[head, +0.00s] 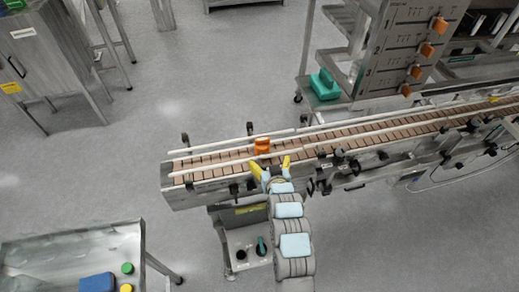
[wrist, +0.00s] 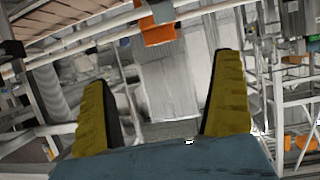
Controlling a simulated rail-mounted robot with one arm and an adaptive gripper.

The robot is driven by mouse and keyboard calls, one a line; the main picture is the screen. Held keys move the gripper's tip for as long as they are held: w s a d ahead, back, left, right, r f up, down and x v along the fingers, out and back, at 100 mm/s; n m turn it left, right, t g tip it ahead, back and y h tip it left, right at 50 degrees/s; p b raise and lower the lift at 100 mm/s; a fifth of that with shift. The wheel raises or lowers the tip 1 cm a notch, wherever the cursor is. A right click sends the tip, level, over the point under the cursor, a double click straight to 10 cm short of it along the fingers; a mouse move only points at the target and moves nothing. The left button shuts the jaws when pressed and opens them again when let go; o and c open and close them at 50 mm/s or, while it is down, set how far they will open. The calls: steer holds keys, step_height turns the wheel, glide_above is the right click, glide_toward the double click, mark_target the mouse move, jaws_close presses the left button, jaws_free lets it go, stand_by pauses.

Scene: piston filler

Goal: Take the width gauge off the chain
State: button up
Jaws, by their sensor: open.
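The width gauge, an orange block (head: 262,145), sits on the brown slatted chain (head: 225,157) between the pale guide rails, near the chain's left end. My gripper (head: 270,163) is open and empty, its yellow fingers spread at the near side of the conveyor, just short of the orange block. In the wrist view an orange piece with a grey part (wrist: 158,32) shows at the top, by a white rail, beyond the fingertips of my gripper (wrist: 161,70). It appears to be the same gauge, cut off by the frame's top edge. Nothing is between the fingers.
White guide rails (head: 240,150) run along both sides of the chain. A grey rack (head: 395,45) with several orange parts stands behind at the right, with a teal box (head: 324,84) on its shelf. A metal tray table (head: 60,250) is at bottom left. A control box (head: 243,240) stands below the conveyor.

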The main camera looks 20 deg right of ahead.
mark_target(263, 142)
steer(key=shift+x, duration=7.5)
steer(key=shift+c, duration=0.2)
steer(key=c, duration=1.4)
